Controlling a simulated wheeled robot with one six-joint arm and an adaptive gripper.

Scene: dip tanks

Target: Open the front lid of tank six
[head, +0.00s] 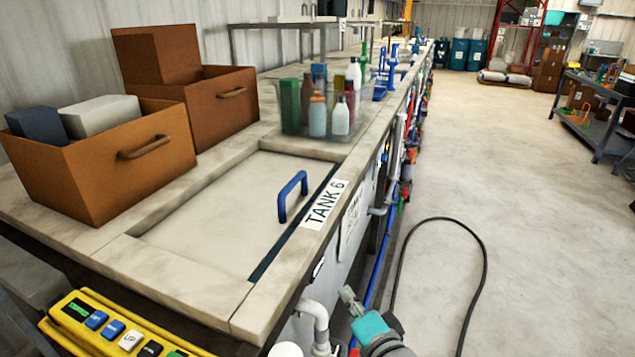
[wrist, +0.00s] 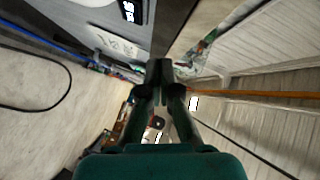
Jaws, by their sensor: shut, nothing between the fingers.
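Tank six's front lid (head: 215,215) is a flat pale panel lying shut in a recess of the bench top in the head view. A blue arched handle (head: 292,196) stands near its right edge. A dark strip runs along that edge, beside the white "TANK 6" label (head: 325,205). My gripper (head: 347,294) is low at the bottom of the head view, right of the bench and apart from the lid and handle. In the wrist view my gripper (wrist: 160,68) has its dark fingers together with nothing between them. The lid handle is not visible there.
Two brown boxes (head: 105,165) (head: 222,107) stand left of and behind the lid. A clear bin of bottles (head: 318,125) stands behind it. A yellow control pendant (head: 115,325) is at the front left. Pipes (head: 316,315) line the bench side. A black hose (head: 440,222) lies on the otherwise clear floor.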

